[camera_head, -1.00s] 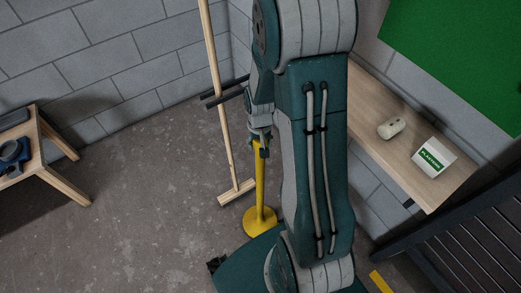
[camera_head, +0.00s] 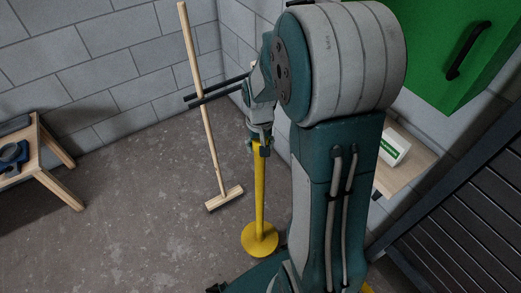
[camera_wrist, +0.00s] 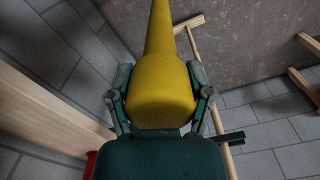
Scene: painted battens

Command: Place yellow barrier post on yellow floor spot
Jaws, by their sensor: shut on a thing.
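The yellow barrier post (camera_head: 260,195) hangs upright below my gripper (camera_head: 260,142) in the head view. Its round base disc (camera_head: 260,239) is over the concrete floor; I cannot tell whether it touches. In the wrist view the yellow post (camera_wrist: 160,85) fills the space between my two fingers (camera_wrist: 160,100), which are shut on its top end. A small yellow patch (camera_head: 367,288) shows at the bottom edge of the head view, mostly hidden by my arm; I cannot tell whether it is the yellow floor spot.
A wooden broom (camera_head: 208,120) leans behind the post, with its head on the floor. A wooden bench (camera_head: 50,165) stands at left. A shelf with a white box (camera_head: 393,146), a green cabinet (camera_head: 445,40) and a dark slatted surface (camera_head: 460,210) are at right.

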